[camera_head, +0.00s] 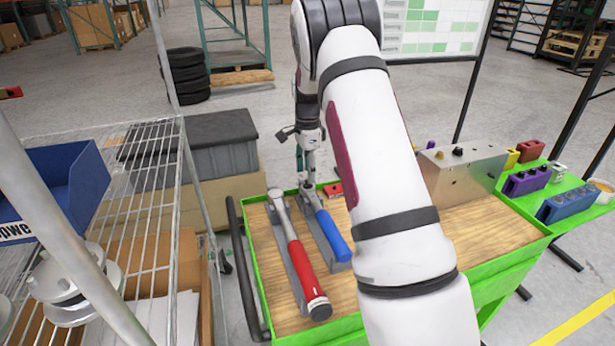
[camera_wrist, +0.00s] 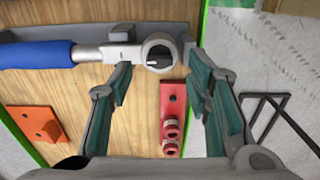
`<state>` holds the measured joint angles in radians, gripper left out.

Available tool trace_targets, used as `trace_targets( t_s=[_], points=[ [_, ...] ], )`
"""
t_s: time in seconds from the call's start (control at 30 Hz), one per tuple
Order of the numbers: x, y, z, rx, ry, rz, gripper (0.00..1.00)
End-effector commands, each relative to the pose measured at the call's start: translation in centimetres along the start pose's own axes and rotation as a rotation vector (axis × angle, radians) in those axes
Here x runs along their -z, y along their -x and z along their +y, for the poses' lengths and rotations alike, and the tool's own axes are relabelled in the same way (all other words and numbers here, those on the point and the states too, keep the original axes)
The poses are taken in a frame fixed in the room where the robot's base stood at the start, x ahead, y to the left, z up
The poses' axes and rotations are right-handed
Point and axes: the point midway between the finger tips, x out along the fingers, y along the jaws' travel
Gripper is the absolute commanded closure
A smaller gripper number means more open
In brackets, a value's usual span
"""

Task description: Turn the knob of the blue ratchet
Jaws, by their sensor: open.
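The blue ratchet (camera_head: 332,233) lies in a grey holder on the wooden top of the green cart, its blue handle toward me. In the wrist view the blue ratchet (camera_wrist: 40,54) runs across the top, and its round head with a dark knob (camera_wrist: 159,55) is at upper centre. My gripper (camera_wrist: 160,82) is open, with its green-padded fingers apart on either side of the head and nothing between them. In the head view my gripper (camera_head: 308,180) is above the far end of the ratchet, and my arm covers part of the cart.
A red-handled tool (camera_head: 305,268) lies left of the ratchet. A red bracket with rings (camera_wrist: 172,118) and an orange bracket (camera_wrist: 37,124) sit on the wood. A metal box (camera_head: 462,170) stands at right. A wire shelf (camera_head: 150,170) is at left.

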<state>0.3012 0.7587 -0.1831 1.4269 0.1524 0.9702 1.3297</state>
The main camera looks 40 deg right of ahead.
Motion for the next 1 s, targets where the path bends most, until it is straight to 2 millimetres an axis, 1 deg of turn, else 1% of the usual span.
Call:
trace_targets(
  t_s=[0.03,0.1,0.2,0.33,0.57,0.67,0.7,0.77,0.8,1.0],
  points=[
    [0.0,-0.7,0.1,-0.002,0.000,0.000,0.55],
    [0.0,-1.5,0.1,-0.002,0.000,0.000,0.55],
    [0.0,-2.3,0.0,-0.001,0.000,0.000,0.55],
    [0.0,-2.6,0.0,0.000,0.000,0.000,0.55],
    [0.0,-2.7,0.0,0.001,0.000,0.000,0.55],
    [0.0,-2.7,0.0,0.001,0.000,0.000,0.75],
    [0.0,-2.7,0.0,0.000,0.000,0.000,0.84],
    [0.0,-2.7,0.0,0.000,0.000,0.000,0.98],
    [0.0,-2.7,0.0,0.000,0.000,0.000,1.00],
    [0.0,-2.7,0.0,0.000,0.006,0.000,1.00]
  ],
)
